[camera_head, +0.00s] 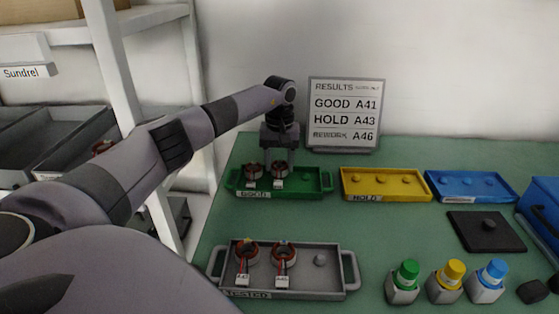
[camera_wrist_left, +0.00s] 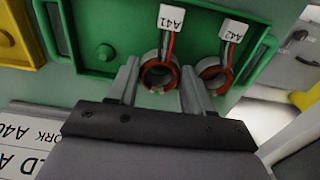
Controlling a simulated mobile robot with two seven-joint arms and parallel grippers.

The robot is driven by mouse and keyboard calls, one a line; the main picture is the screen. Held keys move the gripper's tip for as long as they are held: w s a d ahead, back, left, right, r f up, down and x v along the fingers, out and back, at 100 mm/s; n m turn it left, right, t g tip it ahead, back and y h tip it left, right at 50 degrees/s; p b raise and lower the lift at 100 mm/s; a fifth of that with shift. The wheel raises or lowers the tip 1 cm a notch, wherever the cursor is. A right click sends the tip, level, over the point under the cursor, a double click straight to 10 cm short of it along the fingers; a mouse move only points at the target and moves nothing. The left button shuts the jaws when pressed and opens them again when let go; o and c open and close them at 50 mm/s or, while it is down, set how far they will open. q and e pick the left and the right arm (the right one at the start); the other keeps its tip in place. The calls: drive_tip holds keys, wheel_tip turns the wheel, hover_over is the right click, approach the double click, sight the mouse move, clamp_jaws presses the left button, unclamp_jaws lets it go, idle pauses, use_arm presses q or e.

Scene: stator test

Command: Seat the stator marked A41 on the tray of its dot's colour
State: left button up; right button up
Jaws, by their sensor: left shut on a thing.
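The stator marked A41 (camera_wrist_left: 160,76) is a copper-wound ring with red and black leads and a white tag. It is at the middle place of the green tray (camera_head: 312,194), labelled GOOD. My left gripper (camera_head: 279,158) points down there, its fingers on either side of the ring. The wrist view shows a small green mark on its near edge. Whether it is fully down on its peg is hidden. A stator tagged A42 (camera_wrist_left: 213,72) sits beside it, at the left place in the head view (camera_head: 253,171). My right gripper is not in view.
The green tray's right peg (camera_wrist_left: 105,52) is bare. The yellow tray (camera_head: 385,196) and blue tray (camera_head: 470,197) hold no stators. The grey TESTED tray (camera_head: 325,290) holds two stators. A results board (camera_head: 345,115) stands behind. Colour-capped bottles (camera_head: 446,283) stand at front right.

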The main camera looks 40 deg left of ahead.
use_arm(q)
drive_tip(key=shift+f, duration=0.25)
idle(0.3)
drive_tip(key=o, duration=1)
drive_tip(key=shift+r, duration=0.1)
drive_tip(key=shift+r+p, duration=2.05)
drive_tip(key=shift+r, duration=0.4)
drive_tip(key=o, duration=0.5)
